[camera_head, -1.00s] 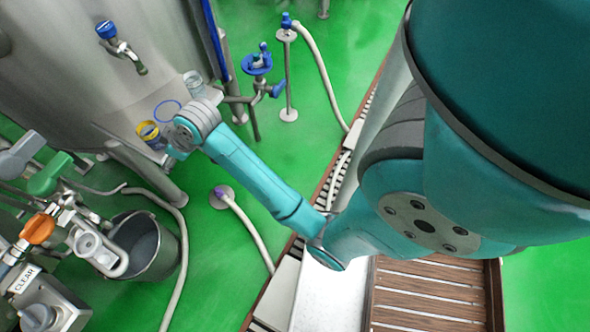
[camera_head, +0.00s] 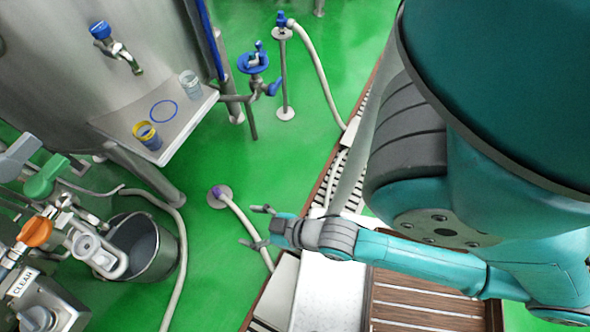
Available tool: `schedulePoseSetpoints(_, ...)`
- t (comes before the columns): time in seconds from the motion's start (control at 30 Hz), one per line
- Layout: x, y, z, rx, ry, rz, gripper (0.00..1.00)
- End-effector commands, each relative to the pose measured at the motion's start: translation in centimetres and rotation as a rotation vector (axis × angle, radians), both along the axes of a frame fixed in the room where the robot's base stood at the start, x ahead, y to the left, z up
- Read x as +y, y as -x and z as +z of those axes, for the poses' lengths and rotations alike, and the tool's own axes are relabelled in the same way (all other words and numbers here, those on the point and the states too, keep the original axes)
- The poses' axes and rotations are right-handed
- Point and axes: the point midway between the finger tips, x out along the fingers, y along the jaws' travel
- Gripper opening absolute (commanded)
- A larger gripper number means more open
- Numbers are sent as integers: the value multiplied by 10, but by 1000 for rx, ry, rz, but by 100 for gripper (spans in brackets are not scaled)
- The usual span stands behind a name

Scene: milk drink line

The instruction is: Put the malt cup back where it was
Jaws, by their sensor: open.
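A small cup with a yellow rim and dark blue sides (camera_head: 147,135) stands on the front left part of a pale shelf (camera_head: 182,128) against the steel tank. A clear cup (camera_head: 190,85) stands at the shelf's back right. A blue ring mark (camera_head: 156,119) lies between them with nothing on it. No label shows which one is the malt cup. My gripper (camera_head: 256,226) is open and empty, its fingers spread to the left. It is to the right of and below the shelf in the picture, well apart from both cups.
A blue-handled tap (camera_head: 117,47) juts from the tank above the shelf. A blue valve (camera_head: 253,64) and a hose (camera_head: 318,68) stand to the right. A metal bucket (camera_head: 140,246) and levered valves (camera_head: 45,178) are at left. Green floor lies open between shelf and gripper.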

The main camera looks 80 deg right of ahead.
Motion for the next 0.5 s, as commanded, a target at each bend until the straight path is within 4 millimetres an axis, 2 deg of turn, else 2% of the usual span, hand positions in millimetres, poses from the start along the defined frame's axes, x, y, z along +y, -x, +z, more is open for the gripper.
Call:
schedulePoseSetpoints(0.03,4,19,6,-13,1,9,75)
schedulePoseSetpoints(0.2,13,64,41,-97,1,35,75)
schedulePoseSetpoints(0.33,18,89,66,-150,-2,58,75)
schedulePoseSetpoints(0.5,21,106,88,-193,-6,77,75)
